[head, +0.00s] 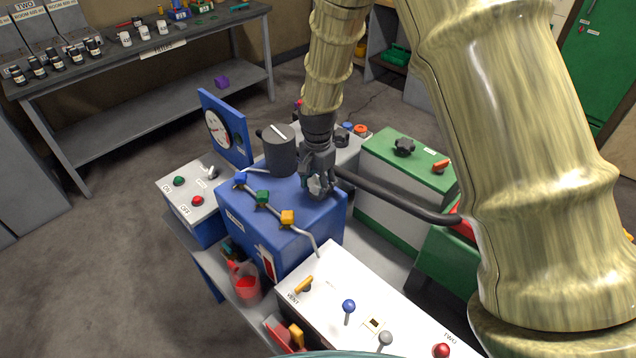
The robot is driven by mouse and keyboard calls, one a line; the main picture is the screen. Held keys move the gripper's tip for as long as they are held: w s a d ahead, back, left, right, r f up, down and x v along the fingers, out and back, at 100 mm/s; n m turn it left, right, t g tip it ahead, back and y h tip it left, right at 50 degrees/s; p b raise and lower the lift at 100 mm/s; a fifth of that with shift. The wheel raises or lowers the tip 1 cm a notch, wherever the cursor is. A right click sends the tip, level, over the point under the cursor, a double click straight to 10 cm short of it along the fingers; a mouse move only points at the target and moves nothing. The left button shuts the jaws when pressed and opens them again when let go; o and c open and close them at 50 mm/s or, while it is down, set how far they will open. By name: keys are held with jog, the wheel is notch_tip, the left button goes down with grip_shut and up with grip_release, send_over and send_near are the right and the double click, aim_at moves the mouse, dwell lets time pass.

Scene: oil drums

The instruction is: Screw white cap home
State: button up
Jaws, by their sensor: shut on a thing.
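My gripper (319,178) points down over the right part of the blue box's top (255,202). It is shut on a small pale grey-white piece, which looks like the white cap (316,186). The fingers cover much of the cap. It sits at or just above the box top; I cannot tell whether it touches a thread, and any opening under it is hidden.
A dark grey canister (279,152) stands just left of my gripper. A round gauge (217,134) stands behind left. A thick dark pipe (395,197) runs right. A white panel (365,310) with knobs lies in front.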

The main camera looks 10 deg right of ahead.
aim_at(318, 181)
jog(key=shift+s+f, duration=0.6)
jog(key=shift+f, duration=0.15)
jog(key=shift+c, duration=1)
jog(key=o, duration=1.6)
jog(key=shift+w+f, duration=0.2)
jog(key=shift+w, duration=0.05)
jog(key=shift+o, duration=0.2)
jog(key=shift+w, duration=0.2)
jog(key=shift+s+r, duration=0.1)
jog(key=shift+r, duration=0.45)
jog(key=r, duration=1.1)
jog(key=shift+w+r, duration=0.1)
jog(key=shift+w, duration=0.1)
